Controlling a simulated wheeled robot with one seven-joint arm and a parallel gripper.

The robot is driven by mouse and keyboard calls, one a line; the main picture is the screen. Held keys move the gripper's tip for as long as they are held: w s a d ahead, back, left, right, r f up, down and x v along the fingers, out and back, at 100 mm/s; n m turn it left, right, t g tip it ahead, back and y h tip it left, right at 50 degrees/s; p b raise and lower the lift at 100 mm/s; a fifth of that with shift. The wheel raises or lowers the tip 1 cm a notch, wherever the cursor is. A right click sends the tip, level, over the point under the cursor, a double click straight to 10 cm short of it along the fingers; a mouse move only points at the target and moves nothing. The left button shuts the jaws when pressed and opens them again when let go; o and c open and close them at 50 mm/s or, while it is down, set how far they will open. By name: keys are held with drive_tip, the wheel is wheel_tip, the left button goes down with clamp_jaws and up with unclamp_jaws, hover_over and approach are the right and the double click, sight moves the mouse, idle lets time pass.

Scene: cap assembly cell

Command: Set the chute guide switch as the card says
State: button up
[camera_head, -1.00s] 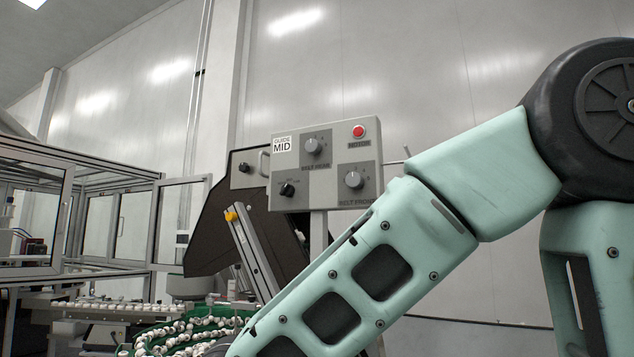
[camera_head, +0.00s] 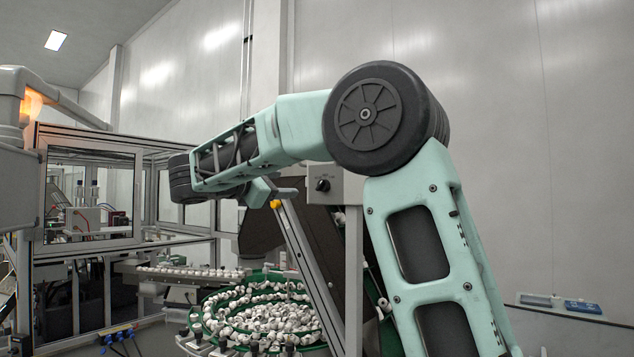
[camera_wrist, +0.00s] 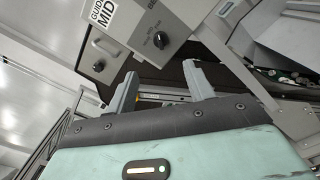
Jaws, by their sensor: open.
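In the wrist view the grey control panel (camera_wrist: 190,14) bears a white card (camera_wrist: 104,13) reading GUIDE MID. Below the card is a black knob (camera_wrist: 160,40) with small lettering beside it; its pointer setting is too small to read. The same knob (camera_head: 322,185) shows in the head view, where my arm hides most of the panel, including the card. My gripper (camera_wrist: 160,70) is open and empty, its two grey fingers apart. In the wrist view the knob appears beyond the fingertips, between them and higher up; no contact shows.
A grey box with another black knob (camera_wrist: 98,66) is left of the panel. A green bowl (camera_head: 215,300) of white caps, a slanted rail with a yellow end (camera_head: 275,204) and a framed glass enclosure (camera_head: 90,190) stand nearby. An orange lamp (camera_head: 32,103) glows at left.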

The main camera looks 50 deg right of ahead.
sight(319, 185)
drive_tip(key=d+p, duration=0.1)
drive_tip(key=d, duration=0.3)
drive_tip(key=d+p, duration=0.2)
drive_tip(key=d, duration=0.2)
drive_tip(key=w+d+p, duration=0.1)
drive_tip(key=d, duration=0.4)
drive_tip(key=shift+r+p, duration=0.15)
drive_tip(key=shift+p, duration=0.25)
drive_tip(key=shift+d, duration=0.7)
drive_tip(key=c, duration=1)
